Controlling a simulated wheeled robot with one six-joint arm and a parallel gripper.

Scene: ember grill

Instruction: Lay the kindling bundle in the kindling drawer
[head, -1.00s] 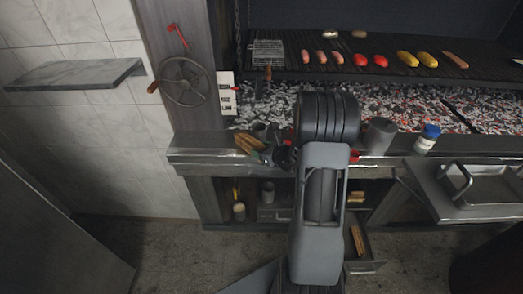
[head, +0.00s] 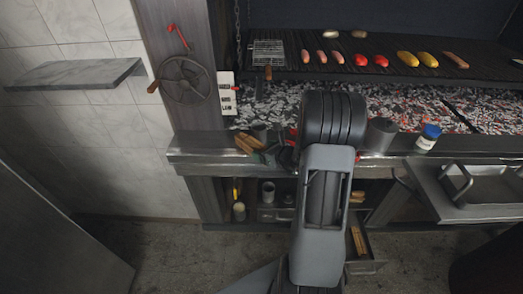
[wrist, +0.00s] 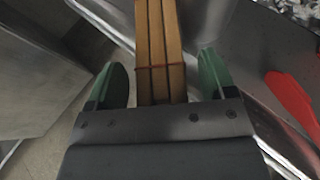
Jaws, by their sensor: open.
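The kindling bundle (wrist: 160,52) is a set of thin wooden sticks tied with a red band. It lies on the grill's metal front ledge and shows in the head view (head: 246,144) left of my arm. My gripper (wrist: 162,82) is open, with one green finger on each side of the bundle and a gap on both sides. In the head view my gripper (head: 268,156) is partly hidden by my arm. An open drawer (head: 368,266) holding wooden sticks sits low, right of my arm; it looks like the kindling drawer.
A dark cup (head: 380,135) and a blue-lidded jar (head: 428,137) stand on the ledge right of my arm. A red object (wrist: 290,100) lies right of the gripper. A metal tray (head: 490,182) is at the right. The grill (head: 460,62) holds food above embers.

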